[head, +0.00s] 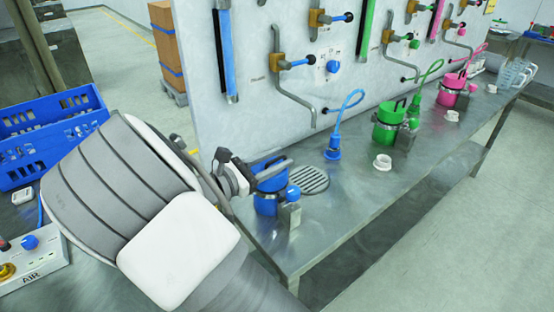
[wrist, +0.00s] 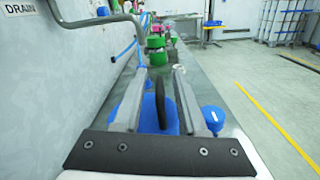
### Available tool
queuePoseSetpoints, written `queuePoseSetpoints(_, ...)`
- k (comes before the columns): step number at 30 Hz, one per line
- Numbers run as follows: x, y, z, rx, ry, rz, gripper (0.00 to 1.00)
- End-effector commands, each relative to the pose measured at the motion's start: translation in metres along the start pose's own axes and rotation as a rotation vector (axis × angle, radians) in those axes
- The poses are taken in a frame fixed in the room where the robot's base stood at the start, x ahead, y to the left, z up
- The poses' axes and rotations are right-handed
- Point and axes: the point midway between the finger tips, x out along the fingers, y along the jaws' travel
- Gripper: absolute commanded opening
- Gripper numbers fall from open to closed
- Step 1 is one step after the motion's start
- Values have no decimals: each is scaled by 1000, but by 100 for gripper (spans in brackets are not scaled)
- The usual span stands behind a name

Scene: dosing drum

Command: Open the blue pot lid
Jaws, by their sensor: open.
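The blue pot (head: 266,204) stands on the metal bench in a metal holder, with its blue lid (head: 270,182) on top. In the wrist view the blue lid (wrist: 150,122) lies ahead of my gripper, with a dark upright loop handle (wrist: 160,100). My gripper (wrist: 161,72) is open, its two grey fingers on either side of the handle. I cannot tell whether they touch it. In the head view my gripper (head: 284,166) is at the pot's top, and my arm hides part of the pot's left side.
A blue ball knob (head: 293,191) sits beside the pot. A green pot (head: 390,122) and a pink pot (head: 452,88) stand farther along. The white panel (head: 262,90) rises behind the bench.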

Motion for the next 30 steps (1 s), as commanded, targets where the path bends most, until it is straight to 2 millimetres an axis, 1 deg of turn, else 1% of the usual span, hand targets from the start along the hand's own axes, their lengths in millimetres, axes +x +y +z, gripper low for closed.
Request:
queuePoseSetpoints(8,2,0,0,0,0,1,41)
queuePoseSetpoints(9,2,0,0,0,0,1,38)
queuePoseSetpoints(11,2,0,0,0,0,1,27)
queuePoseSetpoints(15,2,0,0,0,0,1,2)
queuePoseSetpoints(16,2,0,0,0,0,1,0)
queuePoseSetpoints(30,2,1,0,1,1,2,0)
